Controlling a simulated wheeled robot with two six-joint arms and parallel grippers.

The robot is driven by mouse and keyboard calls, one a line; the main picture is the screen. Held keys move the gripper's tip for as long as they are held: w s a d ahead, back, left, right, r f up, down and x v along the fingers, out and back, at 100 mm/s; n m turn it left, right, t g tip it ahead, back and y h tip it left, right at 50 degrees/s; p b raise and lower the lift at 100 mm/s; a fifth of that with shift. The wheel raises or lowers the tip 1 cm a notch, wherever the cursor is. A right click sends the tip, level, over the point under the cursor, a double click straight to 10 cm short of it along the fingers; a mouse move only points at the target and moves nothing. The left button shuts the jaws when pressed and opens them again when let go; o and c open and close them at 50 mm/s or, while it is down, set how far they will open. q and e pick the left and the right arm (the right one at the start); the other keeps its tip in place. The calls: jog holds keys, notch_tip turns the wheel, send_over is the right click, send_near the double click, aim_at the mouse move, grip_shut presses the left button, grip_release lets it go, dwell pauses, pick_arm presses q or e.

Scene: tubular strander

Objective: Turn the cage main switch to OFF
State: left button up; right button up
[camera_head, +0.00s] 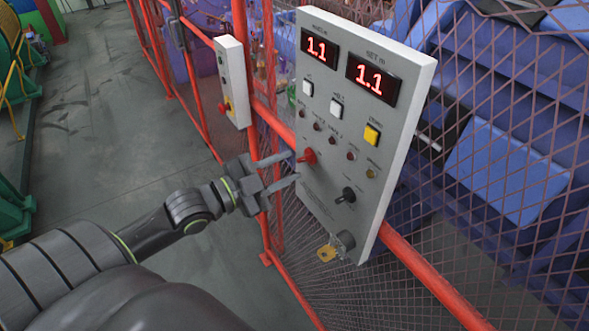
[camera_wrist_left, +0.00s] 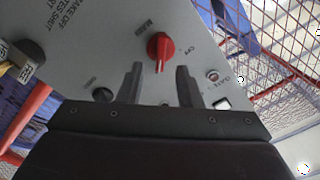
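The red rotary switch (camera_head: 307,157) sits at the left of the light grey control panel (camera_head: 405,150). In the left wrist view the red switch (camera_wrist_left: 160,47) has a pale pointer line aimed down toward my gripper. Small labels stand beside it, and the one on its right looks like OFF. My left gripper (camera_head: 292,167) is open in front of the panel, just short of the switch. In the wrist view my left gripper (camera_wrist_left: 159,68) has its two fingers apart and empty, with the switch beyond and between their tips. My right gripper does not show.
A black rotary switch (camera_head: 346,195) sits to the lower right of the red one. A larger black knob (camera_head: 345,240) with a yellow tag (camera_head: 326,253) is at the panel's bottom. A smaller box (camera_head: 233,85) hangs on the red rail (camera_head: 440,285). Open floor lies left.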

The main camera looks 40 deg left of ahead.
aim_at(306, 158)
pick_arm(q)
jog(key=shift+x, duration=1.45)
grip_shut()
